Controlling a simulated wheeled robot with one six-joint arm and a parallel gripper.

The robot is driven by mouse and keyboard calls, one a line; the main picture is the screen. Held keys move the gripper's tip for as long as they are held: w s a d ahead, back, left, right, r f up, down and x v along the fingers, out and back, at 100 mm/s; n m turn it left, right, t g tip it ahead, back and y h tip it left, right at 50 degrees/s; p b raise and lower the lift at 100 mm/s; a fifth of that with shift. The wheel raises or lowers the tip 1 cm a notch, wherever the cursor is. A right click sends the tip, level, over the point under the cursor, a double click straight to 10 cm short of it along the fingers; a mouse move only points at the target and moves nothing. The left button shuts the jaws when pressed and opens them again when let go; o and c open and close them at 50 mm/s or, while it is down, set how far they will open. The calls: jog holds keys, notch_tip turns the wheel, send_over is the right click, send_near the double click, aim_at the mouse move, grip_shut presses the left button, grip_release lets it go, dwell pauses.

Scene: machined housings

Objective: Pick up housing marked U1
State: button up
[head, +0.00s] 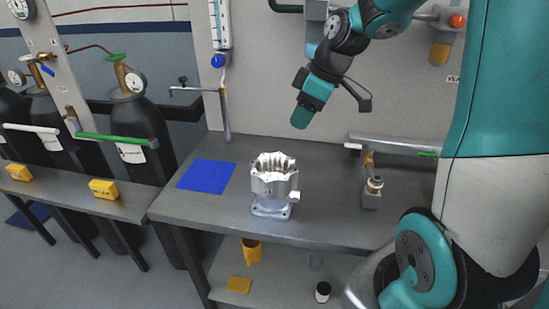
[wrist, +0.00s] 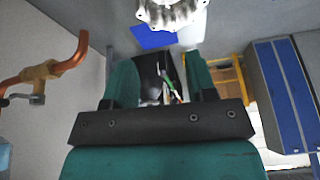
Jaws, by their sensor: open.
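A silvery machined housing (head: 272,188) with a scalloped top rim and a flanged foot stands upright on the grey bench. It also shows, cut off, at the top edge of the wrist view (wrist: 170,14). No U1 marking can be read on it. My gripper (head: 302,116) hangs in the air above and behind the housing, in front of the back panel, clear of it. In the wrist view its two teal fingers (wrist: 163,75) are spread apart with nothing between them.
A blue mat (head: 207,175) lies left of the housing on the bench (head: 335,225). A metal valve fitting (head: 372,190) stands at the bench's right and an upright pipe (head: 225,112) at its back left. Gas cylinders (head: 140,125) stand farther left. The bench in front of the mat is bare.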

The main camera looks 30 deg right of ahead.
jog(key=d+r, duration=0.2)
jog(key=p, duration=0.2)
send_near(279, 154)
jog(key=x, duration=0.2)
jog(key=s+x, duration=0.1)
jog(key=x, duration=0.2)
jog(key=shift+f, duration=0.1)
jog(key=shift+w+p+x, duration=0.15)
jog(key=shift+p+x, duration=0.45)
jog(key=shift+x, duration=0.75)
jog(key=shift+w+p+x, duration=0.2)
jog(key=shift+p+x, duration=0.4)
jog(key=shift+x, duration=0.8)
grip_shut()
jog(key=shift+w+r, duration=0.1)
jog(key=shift+r, duration=0.15)
